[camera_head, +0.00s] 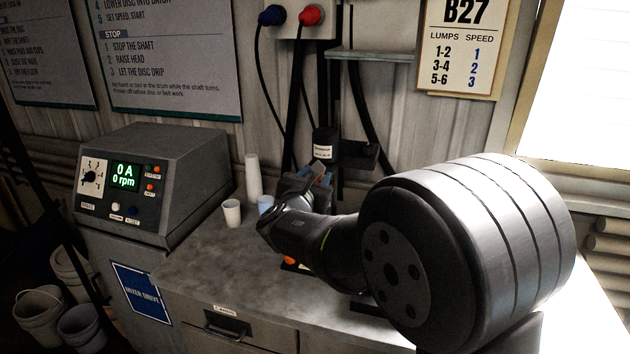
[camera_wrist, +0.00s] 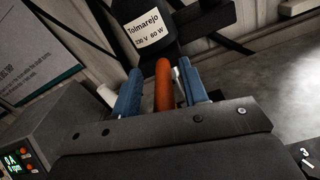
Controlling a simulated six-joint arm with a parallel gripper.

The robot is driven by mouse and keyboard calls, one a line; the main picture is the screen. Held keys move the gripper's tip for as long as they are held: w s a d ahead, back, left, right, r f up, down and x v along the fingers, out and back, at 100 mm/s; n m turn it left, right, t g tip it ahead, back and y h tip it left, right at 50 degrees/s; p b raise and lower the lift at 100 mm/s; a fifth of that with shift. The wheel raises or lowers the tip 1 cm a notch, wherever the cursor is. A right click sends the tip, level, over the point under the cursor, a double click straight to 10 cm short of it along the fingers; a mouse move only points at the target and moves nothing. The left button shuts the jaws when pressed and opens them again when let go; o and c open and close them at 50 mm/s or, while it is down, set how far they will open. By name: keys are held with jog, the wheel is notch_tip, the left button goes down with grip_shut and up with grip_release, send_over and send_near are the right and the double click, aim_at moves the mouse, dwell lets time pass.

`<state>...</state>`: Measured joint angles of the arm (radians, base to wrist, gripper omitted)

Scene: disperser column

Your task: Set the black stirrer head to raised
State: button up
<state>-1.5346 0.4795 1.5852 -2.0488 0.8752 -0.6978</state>
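The black stirrer head (camera_head: 325,140) is a dark cylinder with a white label, in front of the dark upright column at the back of the bench. In the wrist view the stirrer head (camera_wrist: 165,22) fills the top middle. An orange handle (camera_wrist: 163,85) stands out below it. My gripper (camera_head: 308,177) is just below the head; in the wrist view its blue fingers (camera_wrist: 160,88) stand on both sides of the handle. A gap shows between the left finger and the handle; the right finger is closer, contact unclear. My arm hides what is under the head.
A control box (camera_head: 150,180) reading 0 A and 0 rpm stands left on the bench. The bench front left (camera_head: 200,270) is clear.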

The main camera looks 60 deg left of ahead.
jog(key=shift+f, duration=0.15)
jog(key=shift+s+d, duration=0.15)
jog(key=shift+s, duration=0.05)
jog(key=v, duration=1.7)
jog(key=shift+w, duration=0.1)
jog(key=x, duration=1.7)
jog(key=shift+w+a+f, duration=0.1)
jog(key=shift+w+a, duration=0.05)
jog(key=shift+a, duration=0.05)
